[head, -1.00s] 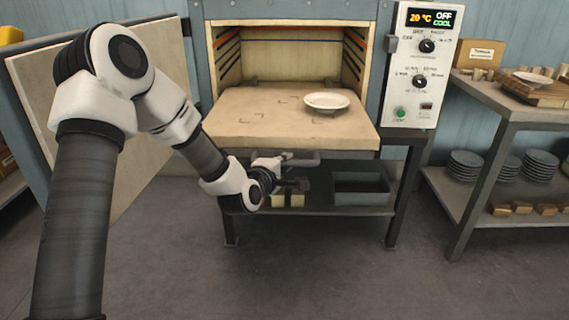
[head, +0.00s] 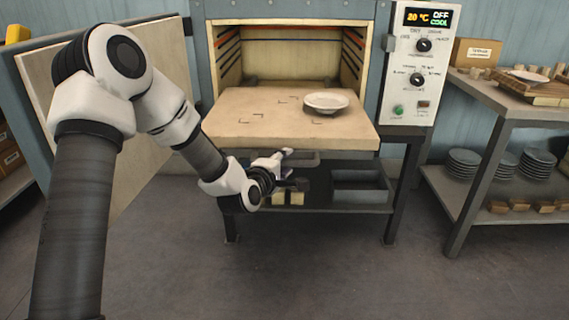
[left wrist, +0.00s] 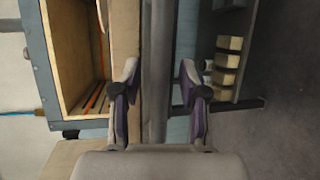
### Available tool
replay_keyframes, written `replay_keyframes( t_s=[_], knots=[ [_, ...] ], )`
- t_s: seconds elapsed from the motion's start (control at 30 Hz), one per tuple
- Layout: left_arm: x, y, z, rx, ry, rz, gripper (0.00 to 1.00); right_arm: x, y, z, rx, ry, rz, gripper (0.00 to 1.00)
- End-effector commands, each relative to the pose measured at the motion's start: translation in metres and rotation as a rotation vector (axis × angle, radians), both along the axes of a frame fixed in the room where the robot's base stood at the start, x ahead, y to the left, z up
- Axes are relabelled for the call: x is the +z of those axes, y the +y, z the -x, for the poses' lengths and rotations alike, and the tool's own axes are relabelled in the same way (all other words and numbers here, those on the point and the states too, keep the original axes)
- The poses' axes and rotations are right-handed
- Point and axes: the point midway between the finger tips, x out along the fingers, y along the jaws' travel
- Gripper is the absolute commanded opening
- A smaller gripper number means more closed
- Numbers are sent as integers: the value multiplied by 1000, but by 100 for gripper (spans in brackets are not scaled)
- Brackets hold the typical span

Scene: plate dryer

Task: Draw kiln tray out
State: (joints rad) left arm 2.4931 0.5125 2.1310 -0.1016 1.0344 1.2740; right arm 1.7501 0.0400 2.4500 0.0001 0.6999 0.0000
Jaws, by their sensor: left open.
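The kiln tray (head: 235,121), a flat tan slab, sticks far out of the open kiln (head: 290,52) and is level. A white plate (head: 326,102) rests on it towards the right. My left gripper (head: 296,169) is open, just below and in front of the tray's front edge. In the left wrist view the open fingers (left wrist: 158,75) stand on either side of a grey bar (left wrist: 157,40), with the tan tray edge (left wrist: 126,30) beside it. I cannot tell whether the fingers touch anything. My right gripper is out of view.
The kiln door (head: 130,185) stands open at the left behind my arm. A control panel (head: 417,70) is right of the kiln. A grey bin (head: 361,187) and pale blocks sit on the stand's lower shelf. A side table (head: 520,112) is at the right. The floor in front is clear.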

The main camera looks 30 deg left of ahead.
Motion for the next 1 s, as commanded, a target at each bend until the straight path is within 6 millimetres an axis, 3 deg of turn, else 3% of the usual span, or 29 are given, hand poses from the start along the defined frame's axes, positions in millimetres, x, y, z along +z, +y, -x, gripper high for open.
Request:
replay_keyframes(
  t_s=[0.43,1.0],
  knots=[
    [13,-10,68,0,1,3,43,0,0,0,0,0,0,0],
    [11,-11,72,-1,6,0,43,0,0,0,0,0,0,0]
  ],
)
